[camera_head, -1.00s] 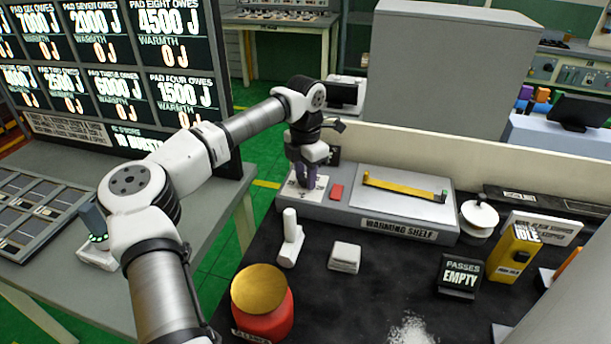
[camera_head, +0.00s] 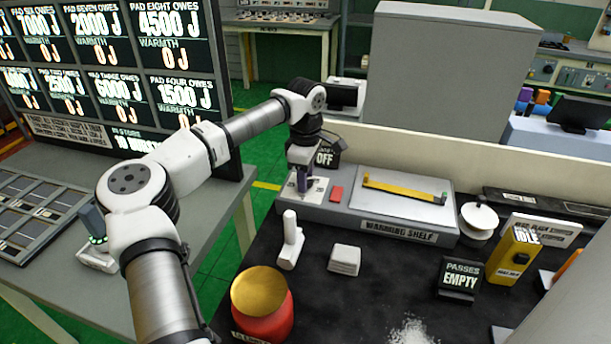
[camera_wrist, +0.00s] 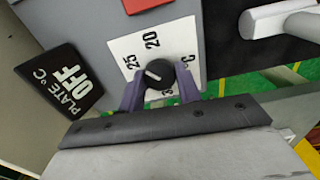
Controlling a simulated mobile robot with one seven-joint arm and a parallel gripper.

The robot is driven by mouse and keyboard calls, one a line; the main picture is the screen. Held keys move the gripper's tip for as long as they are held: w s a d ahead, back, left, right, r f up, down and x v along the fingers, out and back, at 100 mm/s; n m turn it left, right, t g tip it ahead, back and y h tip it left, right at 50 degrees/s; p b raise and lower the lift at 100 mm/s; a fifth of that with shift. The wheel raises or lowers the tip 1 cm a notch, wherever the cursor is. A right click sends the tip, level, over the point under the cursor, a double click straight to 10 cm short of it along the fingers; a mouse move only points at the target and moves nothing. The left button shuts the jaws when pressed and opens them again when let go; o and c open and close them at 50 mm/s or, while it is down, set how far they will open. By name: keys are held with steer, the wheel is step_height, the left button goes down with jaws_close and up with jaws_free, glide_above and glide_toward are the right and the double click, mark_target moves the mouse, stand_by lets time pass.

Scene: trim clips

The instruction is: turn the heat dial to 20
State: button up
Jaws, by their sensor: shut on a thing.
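The heat dial is a small black knob (camera_wrist: 159,73) with a white pointer mark, on a white scale plate (camera_wrist: 125,45) printed with numbers. In the wrist view 20 and 25 are readable; other numbers are partly hidden by my gripper. The pointer mark lies toward the 25 side, not at 20. My gripper (camera_wrist: 160,82) has its purple fingers on either side of the knob, shut on it. In the head view my gripper (camera_head: 304,187) is down at the scale plate and hides the knob. A black sign (camera_wrist: 62,82) beside the dial reads PLATE °C OFF.
A red block (camera_head: 336,193) and the warming shelf (camera_head: 405,205) with a yellow bar lie right of the dial. A low wall runs behind.

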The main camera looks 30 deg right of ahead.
steer(key=m, duration=0.4)
steer(key=shift+r+m, duration=0.1)
steer(key=shift+m, duration=0.2)
steer(key=shift+m+p, duration=0.3)
steer(key=shift+m, duration=1.6)
steer(key=o, duration=1)
steer(key=shift+c, duration=0.2)
step_height(320, 180, up, 14)
steer(key=b, duration=0.2)
steer(key=shift+b, duration=0.3)
steer(key=shift+s+f, duration=0.1)
steer(key=shift+f, duration=0.15)
